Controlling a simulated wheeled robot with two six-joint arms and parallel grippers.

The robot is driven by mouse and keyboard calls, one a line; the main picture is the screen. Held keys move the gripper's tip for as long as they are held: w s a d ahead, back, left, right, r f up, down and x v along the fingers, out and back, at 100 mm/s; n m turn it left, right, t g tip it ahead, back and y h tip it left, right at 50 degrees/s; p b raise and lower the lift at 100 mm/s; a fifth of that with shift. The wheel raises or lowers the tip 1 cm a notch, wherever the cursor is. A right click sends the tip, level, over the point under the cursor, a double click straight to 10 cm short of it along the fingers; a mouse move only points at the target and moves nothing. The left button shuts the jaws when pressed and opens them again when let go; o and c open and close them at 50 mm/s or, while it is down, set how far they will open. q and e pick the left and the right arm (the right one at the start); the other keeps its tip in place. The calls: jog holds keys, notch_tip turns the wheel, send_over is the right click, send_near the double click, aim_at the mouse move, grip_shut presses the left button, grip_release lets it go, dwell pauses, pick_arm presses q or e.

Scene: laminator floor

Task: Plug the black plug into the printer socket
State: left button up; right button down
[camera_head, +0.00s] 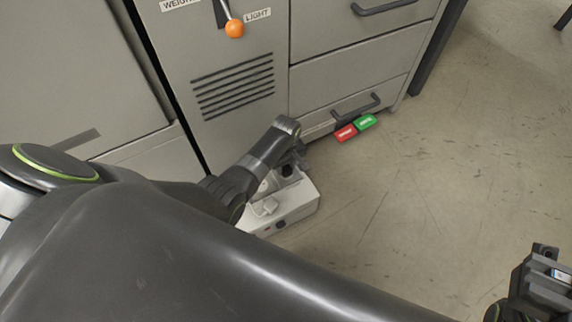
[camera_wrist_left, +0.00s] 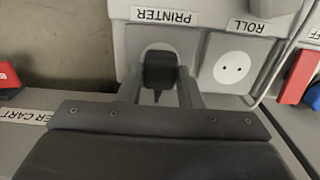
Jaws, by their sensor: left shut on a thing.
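The black plug (camera_wrist_left: 160,70) is held between the two fingers of my left gripper (camera_wrist_left: 159,88), which is shut on it. The plug covers the middle of the pale round printer socket (camera_wrist_left: 158,48) beside the PRINTER label. I cannot tell whether its prongs are in the holes. In the head view my left gripper (camera_head: 290,163) points down at the white socket box (camera_head: 285,207) on the floor; its own arm hides part of the box. My right gripper (camera_head: 545,282) is at the lower right edge, away from the box; its jaws are unclear.
The ROLL socket (camera_wrist_left: 234,70) is bare with two holes, beside the printer socket. A grey cabinet (camera_head: 235,60) with an orange-knobbed lever (camera_head: 234,28) stands behind. A red block (camera_head: 346,132) and a green block (camera_head: 366,121) are near its foot. The floor at right is clear.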

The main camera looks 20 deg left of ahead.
pick_arm(q)
jog(key=shift+f, duration=0.25)
dwell(0.7)
jog(key=o, duration=1.5)
